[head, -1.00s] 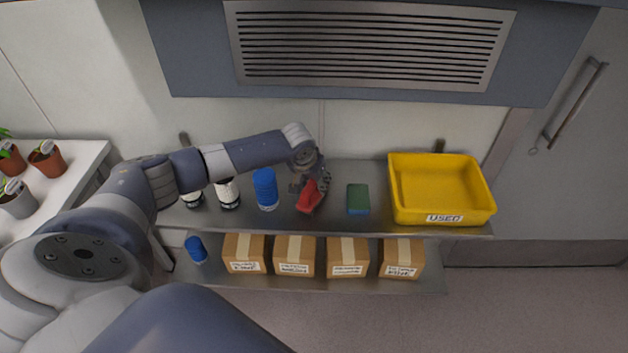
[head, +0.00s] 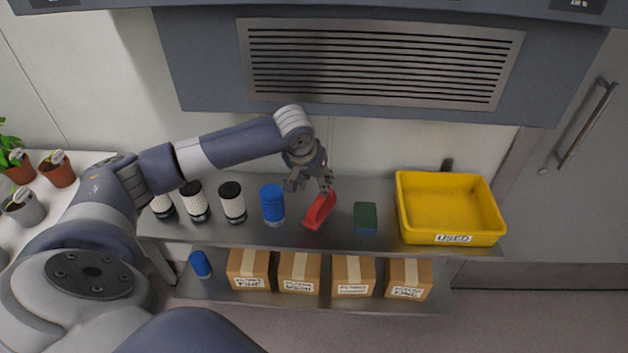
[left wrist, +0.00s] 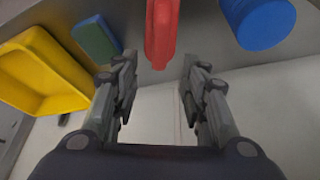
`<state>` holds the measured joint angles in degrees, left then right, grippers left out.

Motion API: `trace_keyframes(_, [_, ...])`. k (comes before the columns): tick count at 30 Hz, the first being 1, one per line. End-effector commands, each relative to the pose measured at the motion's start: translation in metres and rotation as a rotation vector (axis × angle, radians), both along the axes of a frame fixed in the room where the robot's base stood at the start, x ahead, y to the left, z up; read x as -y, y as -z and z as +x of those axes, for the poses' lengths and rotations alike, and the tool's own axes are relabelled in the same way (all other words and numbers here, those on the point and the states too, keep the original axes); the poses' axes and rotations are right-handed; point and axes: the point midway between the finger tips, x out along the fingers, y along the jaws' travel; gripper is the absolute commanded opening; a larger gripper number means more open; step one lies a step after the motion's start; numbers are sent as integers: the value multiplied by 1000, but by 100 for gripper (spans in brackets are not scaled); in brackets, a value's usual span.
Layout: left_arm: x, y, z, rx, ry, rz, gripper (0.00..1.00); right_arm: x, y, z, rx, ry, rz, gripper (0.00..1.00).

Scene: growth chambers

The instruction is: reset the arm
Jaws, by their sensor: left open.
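My left gripper (head: 309,184) is above the upper shelf, just behind and above a red object (head: 320,211). My left arm reaches in from the left, bent at the elbow. My right gripper is in neither view.
The upper shelf (head: 345,238) also holds a blue cylinder (head: 273,204), black-capped white bottles (head: 232,203), a green and blue sponge (head: 365,218) and a yellow bin (head: 410,232) labelled USED. Cardboard boxes (head: 299,272) stand below. A vented panel (head: 380,62) overhangs behind.

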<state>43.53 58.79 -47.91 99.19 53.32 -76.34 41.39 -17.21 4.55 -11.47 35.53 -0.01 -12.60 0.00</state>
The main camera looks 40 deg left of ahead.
Motion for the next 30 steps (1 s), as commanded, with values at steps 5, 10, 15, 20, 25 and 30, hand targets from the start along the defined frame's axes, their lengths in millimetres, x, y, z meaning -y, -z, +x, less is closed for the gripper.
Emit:
trace_keyframes(5, [0,-7,-3,0,-1,2,40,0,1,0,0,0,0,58])
trace_keyframes(10, [0,-7,-3,0,0,1,40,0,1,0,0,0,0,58])
trace_keyframes(15, [0,-7,-3,0,0,1,40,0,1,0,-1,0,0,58])
trace_keyframes(20, [1,-6,-3,-1,2,1,40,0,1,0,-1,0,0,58])
trace_keyframes(25, [32,15,-15,-17,86,1,40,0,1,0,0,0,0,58])
trace_keyframes(30, [102,55,-49,-29,271,-7,40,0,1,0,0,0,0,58])
